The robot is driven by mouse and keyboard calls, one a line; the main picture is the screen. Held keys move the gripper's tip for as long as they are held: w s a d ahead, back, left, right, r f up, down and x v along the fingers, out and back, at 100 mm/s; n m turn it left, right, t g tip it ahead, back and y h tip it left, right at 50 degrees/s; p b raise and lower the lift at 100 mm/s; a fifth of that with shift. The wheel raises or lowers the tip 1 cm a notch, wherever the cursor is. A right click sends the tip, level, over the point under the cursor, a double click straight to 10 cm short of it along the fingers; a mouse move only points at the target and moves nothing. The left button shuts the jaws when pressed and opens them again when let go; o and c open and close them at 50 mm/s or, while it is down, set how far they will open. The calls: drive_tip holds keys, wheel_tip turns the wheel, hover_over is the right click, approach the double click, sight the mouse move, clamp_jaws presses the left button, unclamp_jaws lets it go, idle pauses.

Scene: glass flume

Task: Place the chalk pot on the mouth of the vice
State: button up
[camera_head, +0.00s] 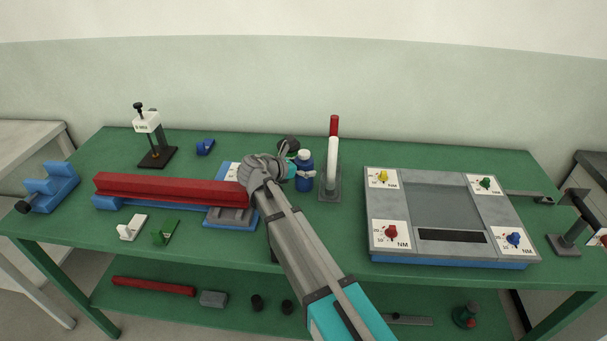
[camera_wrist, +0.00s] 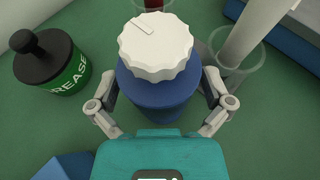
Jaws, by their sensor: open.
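The chalk pot seems to be the blue pot with a ribbed white lid (camera_head: 305,172), upright on the green bench right of centre; it also fills the middle of the wrist view (camera_wrist: 158,90). My gripper (camera_wrist: 160,100) is open, with one finger on each side of the pot's blue body. I cannot tell whether the fingers touch it. In the head view my gripper (camera_head: 293,168) is just left of the pot, its fingers mostly hidden. The vice (camera_head: 50,187) is blue with a black knob, at the bench's far left end.
A long red bar on a blue base (camera_head: 165,190) lies toward the vice. A grey panel (camera_head: 450,215) fills the right.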

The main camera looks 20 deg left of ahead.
sight(300, 159)
drive_tip(key=c, duration=1.1)
drive_tip(key=shift+r, duration=0.15)
wheel_tip(300, 159, up, 3)
drive_tip(key=p, duration=0.3)
drive_tip(key=s+a+r+p, duration=0.1)
drive_tip(key=s+r+p, duration=0.8)
drive_tip(key=s, duration=0.5)
drive_tip(key=shift+a+r+p, duration=0.15)
drive_tip(key=shift+r+p, duration=0.2)
drive_tip(key=shift+p, duration=0.15)
